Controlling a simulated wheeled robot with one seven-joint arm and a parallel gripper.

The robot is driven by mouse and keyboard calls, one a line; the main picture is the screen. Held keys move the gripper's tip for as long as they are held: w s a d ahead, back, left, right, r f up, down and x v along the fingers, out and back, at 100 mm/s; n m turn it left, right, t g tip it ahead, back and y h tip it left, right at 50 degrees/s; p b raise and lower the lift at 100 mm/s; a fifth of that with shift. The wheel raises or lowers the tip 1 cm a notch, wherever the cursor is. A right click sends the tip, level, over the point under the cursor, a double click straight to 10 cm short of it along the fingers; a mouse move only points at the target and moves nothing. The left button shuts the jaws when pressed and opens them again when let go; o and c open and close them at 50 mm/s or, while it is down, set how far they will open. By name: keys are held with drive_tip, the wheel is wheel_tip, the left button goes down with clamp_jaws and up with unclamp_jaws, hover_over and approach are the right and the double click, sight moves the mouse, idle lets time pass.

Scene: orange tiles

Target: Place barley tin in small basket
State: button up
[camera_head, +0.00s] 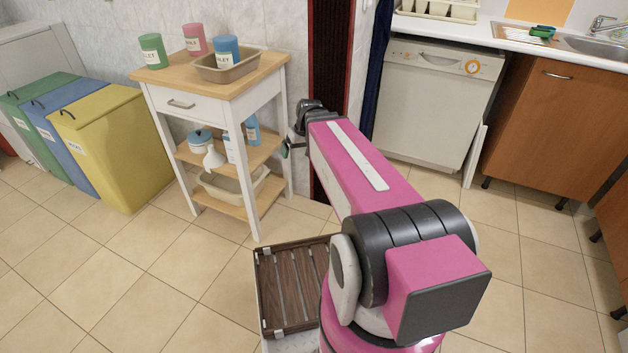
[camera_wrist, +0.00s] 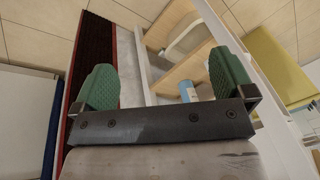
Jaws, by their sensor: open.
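The blue tin (camera_head: 226,49), its label partly readable as "LEY", stands upright at the small beige basket (camera_head: 229,72) on the cart top. It appears to be inside the basket; the near wall hides its base. My gripper (camera_head: 291,140) is beside the cart's right side, lower than the top and apart from the tin and basket. In the wrist view my gripper (camera_wrist: 165,80) shows two green fingers spread wide with nothing between them. The tin and basket do not show clearly in the wrist view.
A green tin (camera_head: 153,51) and a pink tin (camera_head: 194,40) stand on the wooden cart top (camera_head: 175,76). Its shelves hold a pot, bottles and a larger basket (camera_head: 232,186). Colored bins (camera_head: 118,150) stand left. A dishwasher (camera_head: 433,105) stands right. Floor ahead is clear.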

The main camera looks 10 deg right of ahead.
drive_tip(key=s+d+f+m+g+h, duration=0.1)
drive_tip(key=s+d+f+m+h, duration=0.1)
drive_tip(key=s+f, duration=0.5)
drive_tip(key=shift+s+d+g, duration=0.3)
drive_tip(key=shift+s+d, duration=0.4)
drive_tip(key=shift+s, duration=0.25)
